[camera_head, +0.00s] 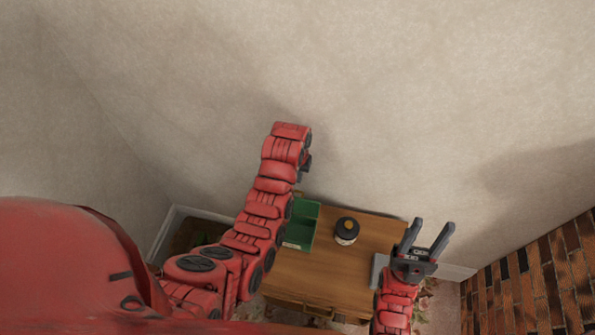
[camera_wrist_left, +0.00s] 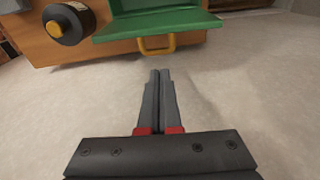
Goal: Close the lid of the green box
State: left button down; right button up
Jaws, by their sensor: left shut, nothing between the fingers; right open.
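The green box (camera_head: 297,238) stands on the left part of the wooden table, and its lid (camera_head: 306,209) looks open, raised on the wall side. In the left wrist view the green lid (camera_wrist_left: 160,26) shows at the top, with a yellow handle (camera_wrist_left: 157,46) on its near edge. My left gripper (camera_wrist_left: 160,74) is shut and empty, with its fingertips apart from the lid and handle. In the head view my left arm hides most of that gripper and part of the box. My right gripper (camera_head: 433,223) is open and empty by the table's right edge.
A grey flat object (camera_head: 378,270) lies at the table's right edge, partly behind my right arm. A wall is behind; brickwork (camera_head: 540,285) is at right.

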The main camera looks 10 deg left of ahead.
pick_arm(q)
jog(key=f, duration=0.1)
jog(key=f+p, duration=0.1)
jog(key=f, duration=0.3)
jog(key=shift+w, duration=0.35)
